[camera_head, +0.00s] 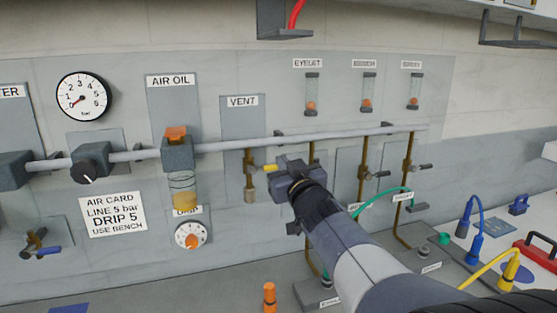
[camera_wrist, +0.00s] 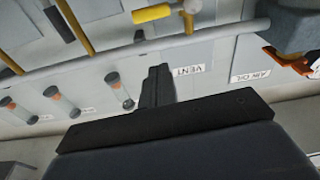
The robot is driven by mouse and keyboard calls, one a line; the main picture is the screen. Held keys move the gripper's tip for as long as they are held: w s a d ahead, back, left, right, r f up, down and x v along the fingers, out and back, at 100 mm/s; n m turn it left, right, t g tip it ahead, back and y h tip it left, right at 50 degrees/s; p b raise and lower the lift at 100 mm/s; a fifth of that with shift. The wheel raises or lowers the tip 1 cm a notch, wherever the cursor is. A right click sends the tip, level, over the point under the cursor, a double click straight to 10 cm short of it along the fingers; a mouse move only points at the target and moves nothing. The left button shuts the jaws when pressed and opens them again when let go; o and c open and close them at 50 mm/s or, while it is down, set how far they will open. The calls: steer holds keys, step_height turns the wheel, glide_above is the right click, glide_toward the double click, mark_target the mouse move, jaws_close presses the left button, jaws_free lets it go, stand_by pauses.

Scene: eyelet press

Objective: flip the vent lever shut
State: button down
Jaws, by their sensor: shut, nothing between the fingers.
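The vent lever is a short yellow handle (camera_head: 268,168) on a brass valve (camera_head: 250,178) below the VENT label. It sticks out sideways to the right, across the vertical brass pipe. My gripper (camera_head: 284,165) is just right of the lever's end in the head view; whether they touch I cannot tell. In the wrist view, which is turned over, the yellow lever (camera_wrist: 152,13) is at the top edge, pointing left from its brass valve (camera_wrist: 189,8). My gripper's fingers (camera_wrist: 157,72) are together and empty, apart from the lever in that picture.
A grey horizontal pipe (camera_head: 240,144) crosses the wall above the lever. An orange-topped air oil unit (camera_head: 177,152) is to the left. Brass drop pipes with dark-handled valves (camera_head: 376,175) and a green hose (camera_head: 385,193) are to the right. The wall below the vent valve is clear.

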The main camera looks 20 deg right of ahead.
steer(key=shift+s+f, duration=0.1)
steer(key=shift+s, duration=0.95)
steer(key=shift+w, duration=0.1)
steer(key=r+n+g+y, duration=0.1)
steer(key=n+y, duration=0.1)
steer(key=n, duration=0.8)
glide_above(265, 168)
steer(key=s+a, duration=0.2)
steer(key=shift+s+r+p, duration=0.15)
steer(key=shift+s+p, duration=0.05)
steer(key=shift+p, duration=0.25)
steer(key=n, duration=0.1)
steer(key=a+n, duration=0.1)
steer(key=n, duration=0.1)
steer(key=w+a+n, duration=0.1)
steer(key=n, duration=0.1)
steer(key=shift+a+n+g+b, duration=0.3)
steer(key=shift+a+n, duration=0.05)
steer(key=shift+n, duration=0.75)
